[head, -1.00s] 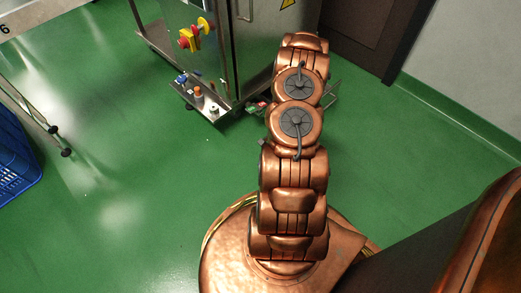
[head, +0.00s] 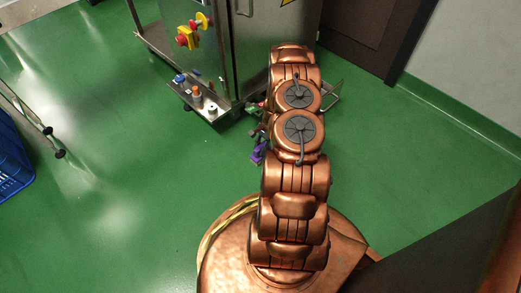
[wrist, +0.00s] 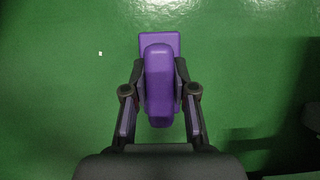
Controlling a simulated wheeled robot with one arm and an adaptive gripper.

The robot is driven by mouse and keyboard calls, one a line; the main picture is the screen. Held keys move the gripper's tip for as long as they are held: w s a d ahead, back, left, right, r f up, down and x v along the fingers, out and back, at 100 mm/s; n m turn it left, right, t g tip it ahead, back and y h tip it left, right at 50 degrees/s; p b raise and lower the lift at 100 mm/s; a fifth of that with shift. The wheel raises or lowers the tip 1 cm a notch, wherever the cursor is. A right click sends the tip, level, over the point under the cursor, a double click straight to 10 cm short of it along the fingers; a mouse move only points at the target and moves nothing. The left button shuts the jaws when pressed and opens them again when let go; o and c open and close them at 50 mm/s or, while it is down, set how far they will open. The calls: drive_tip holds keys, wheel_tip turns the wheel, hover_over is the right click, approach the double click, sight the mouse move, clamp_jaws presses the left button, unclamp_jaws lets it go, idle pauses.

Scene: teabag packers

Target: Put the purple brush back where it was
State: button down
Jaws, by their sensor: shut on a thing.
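The purple brush (wrist: 158,85) is in the middle of the wrist view, between the two fingers of my gripper (wrist: 160,100). The fingers are shut on it from both sides. Green floor shows around and below it. In the head view a small purple part of the brush (head: 258,152) shows just left of my copper arm. My gripper is mostly hidden behind the arm there. I cannot see any place where the brush was before.
A steel machine cabinet (head: 245,50) stands at the top, with a low shelf (head: 205,103) holding several small items. A blue crate (head: 12,160) and a metal frame leg (head: 35,122) are at the left. Green floor (head: 120,190) is clear between.

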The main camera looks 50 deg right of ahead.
drive_tip(key=c, duration=0.9)
unclamp_jaws()
drive_tip(key=shift+c, duration=0.2)
drive_tip(key=p+v, duration=0.5)
drive_tip(key=v, duration=0.7)
drive_tip(key=a+r+n+g+h, duration=0.15)
drive_tip(key=a+r+n, duration=0.75)
drive_tip(key=a+r, duration=1.5)
drive_tip(key=s+a+r+n+g+h, duration=0.15)
drive_tip(key=s+a+r+n, duration=0.35)
drive_tip(key=s+a+r, duration=0.5)
drive_tip(key=s+a+r+n, duration=0.1)
drive_tip(key=s+r+n, duration=0.1)
drive_tip(key=s, duration=0.5)
drive_tip(key=s+a+r+n+h, duration=0.1)
drive_tip(key=s+a+r+n, duration=0.1)
drive_tip(key=s, duration=0.4)
drive_tip(key=shift+s+r+h, duration=0.2)
drive_tip(key=shift+s+h, duration=0.1)
drive_tip(key=shift+s, duration=0.1)
